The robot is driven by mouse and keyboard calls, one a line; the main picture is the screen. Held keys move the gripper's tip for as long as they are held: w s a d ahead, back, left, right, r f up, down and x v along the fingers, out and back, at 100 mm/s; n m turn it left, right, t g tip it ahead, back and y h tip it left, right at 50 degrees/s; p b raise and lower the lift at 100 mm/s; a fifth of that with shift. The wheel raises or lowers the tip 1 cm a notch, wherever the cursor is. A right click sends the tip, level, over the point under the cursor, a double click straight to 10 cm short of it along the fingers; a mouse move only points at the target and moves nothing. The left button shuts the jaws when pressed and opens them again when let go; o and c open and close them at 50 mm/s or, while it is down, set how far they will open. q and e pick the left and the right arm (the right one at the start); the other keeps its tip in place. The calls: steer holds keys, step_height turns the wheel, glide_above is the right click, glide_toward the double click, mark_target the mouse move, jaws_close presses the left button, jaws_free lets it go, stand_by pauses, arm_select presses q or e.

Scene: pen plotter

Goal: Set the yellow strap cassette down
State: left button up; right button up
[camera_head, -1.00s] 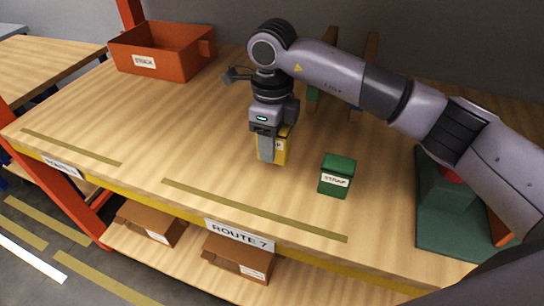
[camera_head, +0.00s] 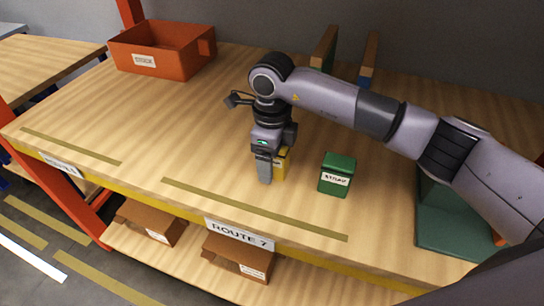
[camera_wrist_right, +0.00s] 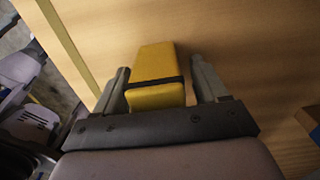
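The yellow strap cassette (camera_head: 281,163) stands upright on the wooden table, left of the green strap box, partly hidden by my right gripper. My right gripper (camera_head: 268,168) points down over it. In the right wrist view the yellow cassette (camera_wrist_right: 155,75) is between the two fingers, with a dark band across it. The right gripper (camera_wrist_right: 162,80) is open there, with a clear gap on the cassette's right side and a narrow one on its left. My left gripper is not in view.
A green strap box (camera_head: 337,175) stands close to the right. An orange bin (camera_head: 160,50) is at the back left. Dark green equipment (camera_head: 450,215) sits at the right under my arm. The table's front edge carries a Route 7 label (camera_head: 239,234).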

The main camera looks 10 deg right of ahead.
steer(key=shift+r, duration=0.1)
steer(key=shift+r, duration=0.3)
step_height(320, 180, up, 12)
steer(key=shift+f, duration=0.2)
steer(key=shift+f, duration=0.1)
